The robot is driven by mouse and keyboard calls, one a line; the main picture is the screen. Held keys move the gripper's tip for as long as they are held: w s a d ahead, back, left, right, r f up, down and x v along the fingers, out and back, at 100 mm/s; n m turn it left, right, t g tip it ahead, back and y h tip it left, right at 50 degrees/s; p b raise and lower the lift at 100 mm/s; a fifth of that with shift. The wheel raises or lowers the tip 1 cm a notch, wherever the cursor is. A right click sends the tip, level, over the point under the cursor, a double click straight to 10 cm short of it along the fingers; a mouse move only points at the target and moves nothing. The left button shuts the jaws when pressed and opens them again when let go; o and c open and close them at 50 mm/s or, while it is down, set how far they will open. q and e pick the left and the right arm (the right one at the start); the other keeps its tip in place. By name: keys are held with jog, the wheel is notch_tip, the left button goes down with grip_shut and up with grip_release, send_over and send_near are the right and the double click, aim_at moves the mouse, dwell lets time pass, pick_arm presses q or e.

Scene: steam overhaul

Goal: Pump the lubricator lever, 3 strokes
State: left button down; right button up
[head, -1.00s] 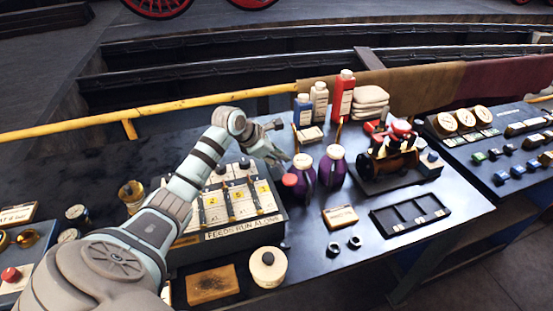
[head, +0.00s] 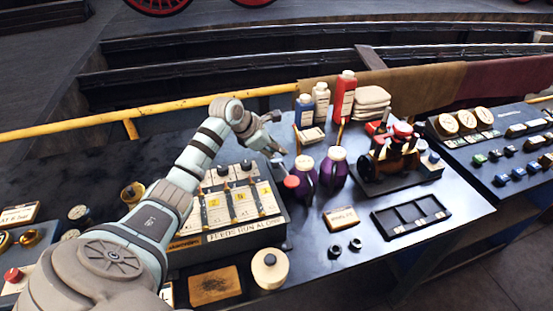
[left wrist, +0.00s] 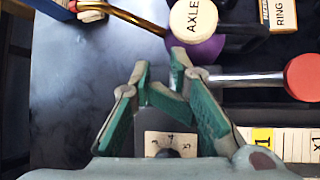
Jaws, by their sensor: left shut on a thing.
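The lubricator (head: 215,238) is a dark box with a sloped face of white feed panels, yellow tags and black knobs. The lubricator lever (head: 291,182), with its round red knob, shows at the box's right end; in the left wrist view its metal rod and red knob (left wrist: 303,77) reach right from beside my fingers. My left gripper (head: 276,148) is at the box's far right corner, shut on the lever. In the left wrist view its green-padded fingers (left wrist: 160,68) stand at the rod's left end; the exact contact is hidden. My right gripper is not in view.
Two purple bottles with white caps (head: 335,154) stand close right of the lever; one cap reads AXLE. A small engine model (head: 390,158), an empty dark tray (head: 385,222), two nuts and a round cream-lidded pot (head: 269,268) are on the bench. Tall containers stand behind.

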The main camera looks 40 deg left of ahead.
pick_arm(q)
jog(key=shift+d, duration=0.1)
jog(key=shift+r, duration=0.15)
jog(key=shift+r, duration=0.2)
jog(key=r+p, duration=0.1)
jog(key=a+r, duration=0.1)
jog(key=r+p, duration=0.1)
jog(key=r, duration=0.1)
jog(key=shift+w+a+r+p, duration=0.1)
jog(key=shift+w+a+p, duration=0.1)
jog(key=shift+w+p, duration=0.2)
dwell(0.4)
